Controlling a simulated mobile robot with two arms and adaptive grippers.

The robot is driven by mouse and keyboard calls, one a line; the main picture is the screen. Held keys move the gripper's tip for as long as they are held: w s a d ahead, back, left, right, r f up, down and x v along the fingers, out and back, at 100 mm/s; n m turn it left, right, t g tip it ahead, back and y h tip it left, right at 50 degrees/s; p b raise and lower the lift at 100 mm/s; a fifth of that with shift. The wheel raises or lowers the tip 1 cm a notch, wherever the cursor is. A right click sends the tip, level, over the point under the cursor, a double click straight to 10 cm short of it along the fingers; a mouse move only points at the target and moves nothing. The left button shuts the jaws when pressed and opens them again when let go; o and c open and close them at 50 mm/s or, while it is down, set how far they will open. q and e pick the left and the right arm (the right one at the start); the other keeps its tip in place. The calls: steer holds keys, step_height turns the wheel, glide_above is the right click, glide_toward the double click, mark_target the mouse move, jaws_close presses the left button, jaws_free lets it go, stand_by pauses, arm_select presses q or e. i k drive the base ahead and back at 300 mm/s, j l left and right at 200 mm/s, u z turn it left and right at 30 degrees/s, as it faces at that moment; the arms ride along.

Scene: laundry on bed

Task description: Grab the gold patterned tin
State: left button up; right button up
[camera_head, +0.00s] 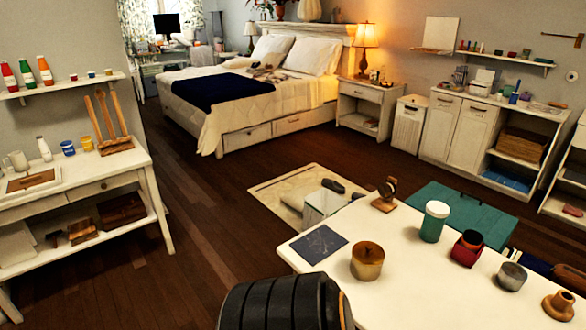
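A round gold-brown tin (367,262) with mottled sides stands upright on the white table (430,285) in the head view. It is near the table's left side, just right of a dark flat card (319,244). Its pattern is too small to make out clearly. Neither of my grippers shows in this view. A black ribbed rounded part at the bottom edge, left of the table, seems to be mine; no fingers show on it. Nothing visible touches the tin.
Right of the tin stand a green jar with a white lid (435,221), a red-and-black container (467,248), a grey tin (512,276) and a small gold-brown vase (559,305). A watch stand (385,195) is behind. Open floor (200,235) lies left.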

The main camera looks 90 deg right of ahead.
mark_target(363, 272)
steer(key=z, duration=3.35)
